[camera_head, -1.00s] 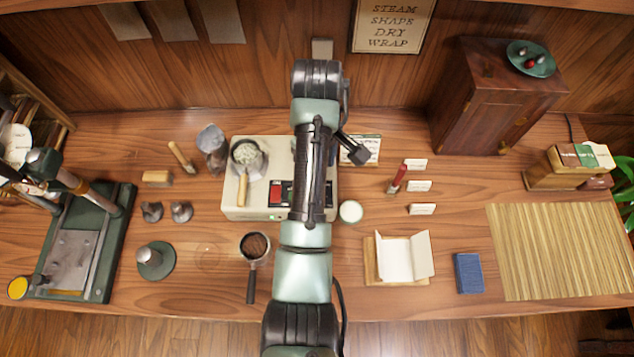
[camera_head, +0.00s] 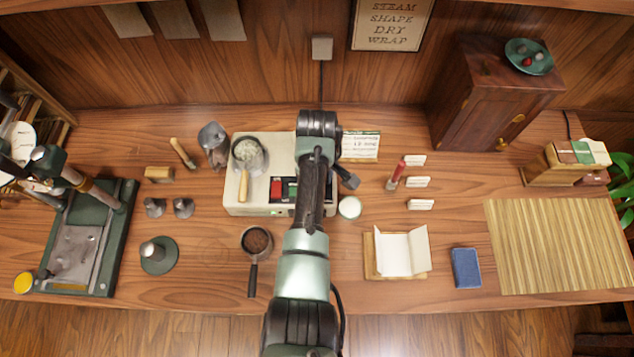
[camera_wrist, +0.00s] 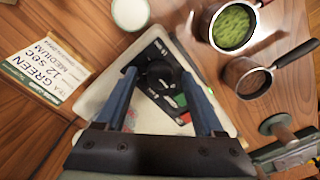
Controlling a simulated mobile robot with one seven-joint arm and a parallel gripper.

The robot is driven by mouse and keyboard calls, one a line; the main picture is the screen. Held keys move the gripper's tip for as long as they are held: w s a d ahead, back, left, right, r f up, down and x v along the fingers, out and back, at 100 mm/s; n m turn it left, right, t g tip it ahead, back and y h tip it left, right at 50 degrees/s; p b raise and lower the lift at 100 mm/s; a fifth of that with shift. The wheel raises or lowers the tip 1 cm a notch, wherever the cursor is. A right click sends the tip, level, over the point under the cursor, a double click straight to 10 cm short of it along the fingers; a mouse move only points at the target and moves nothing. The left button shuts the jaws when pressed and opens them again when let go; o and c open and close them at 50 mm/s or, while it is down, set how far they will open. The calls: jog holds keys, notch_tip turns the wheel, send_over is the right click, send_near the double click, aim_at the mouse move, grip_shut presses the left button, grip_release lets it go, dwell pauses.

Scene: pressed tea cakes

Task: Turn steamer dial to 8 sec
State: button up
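The steamer (camera_head: 236,199) is a cream box at the middle of the counter with a dark panel and red and green buttons. My arm covers its right part in the head view. In the wrist view its black round dial (camera_wrist: 160,73) sits on the dark panel, between the two blue fingers of my gripper (camera_wrist: 159,75). The fingers are apart, one on each side of the dial, and I see no clear contact. The dial's setting cannot be read.
A pan of green leaves (camera_head: 248,153) sits on the steamer's left. A filter with a handle (camera_head: 256,242) lies in front. An open paper (camera_head: 402,257) lies further right.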

grip_shut()
jog(key=shift+m, duration=0.3)
jog(key=m, duration=0.5)
jog(key=shift+r+p, duration=0.1)
jog(key=shift+p, duration=0.3)
jog(key=m, duration=0.6)
dwell(0.5)
jog(key=shift+o, duration=0.7)
grip_release()
